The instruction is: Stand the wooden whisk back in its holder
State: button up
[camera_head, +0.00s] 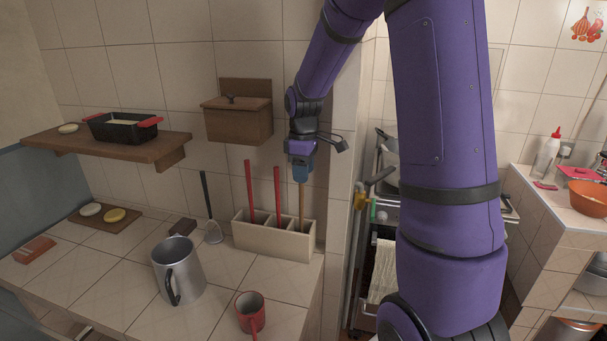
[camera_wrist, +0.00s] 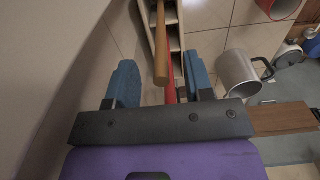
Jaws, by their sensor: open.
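The wooden whisk shows as a plain brown handle (camera_head: 302,208) standing upright in the right compartment of the beige holder (camera_head: 270,243). Its lower end is hidden inside the holder. My gripper (camera_head: 302,177) is open, pointing down right at the top of this handle. In the wrist view the wooden handle (camera_wrist: 160,50) shows in the gap between the two blue fingers of my gripper (camera_wrist: 160,68), and I see no finger closed on it. The holder (camera_wrist: 176,42) lies beyond it there.
Two red-handled utensils (camera_head: 250,190) stand in the holder's other compartments. A black-handled utensil (camera_head: 207,200) leans on the wall to the left. A metal mug (camera_head: 180,270) and a red cup (camera_head: 250,312) stand in front. A wooden box (camera_head: 238,122) hangs above. A wall edge is close right.

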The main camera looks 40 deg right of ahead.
notch_tip(320, 180, up, 10)
jog(key=shift+f, duration=0.15)
jog(key=s+a+r+m+t, duration=0.1)
jog(key=s+a+r+m, duration=0.1)
jog(key=s+a+r, duration=0.3)
jog(key=s+a+r+m+t, duration=0.2)
jog(key=s+a, duration=0.2)
jog(key=s, duration=0.4)
jog(key=s+a+m+t, duration=0.2)
jog(key=s+a+m, duration=0.1)
jog(key=s, duration=1)
jog(key=shift+a+f+m, duration=0.2)
jog(key=shift+a+m, duration=0.1)
jog(key=shift+a, duration=0.4)
